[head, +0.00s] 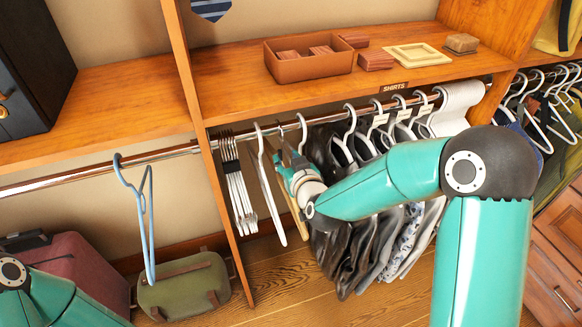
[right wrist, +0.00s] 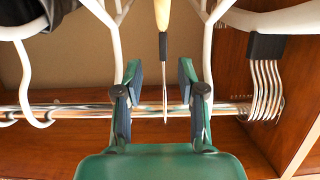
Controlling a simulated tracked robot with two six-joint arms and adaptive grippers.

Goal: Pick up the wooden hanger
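The wooden hanger (head: 292,207) hangs on the metal rod among the shirts, partly hidden behind my right gripper (head: 284,160). In the right wrist view, the light wood of the hanger (right wrist: 162,14) shows at the top, and its thin metal hook runs down to the rod. My right gripper (right wrist: 160,78) is open there, with one finger on each side of the hook and a gap on both sides. Only part of my left arm shows at the lower left of the head view; its gripper is out of view.
A white hanger (head: 268,185) hangs close left of the wooden one, with a bunch of white hangers (head: 237,185) beyond. Several dark shirts (head: 345,230) hang to the right. The rod (head: 310,122) runs under a shelf (head: 225,75). A blue hanger (head: 148,215) hangs alone at left.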

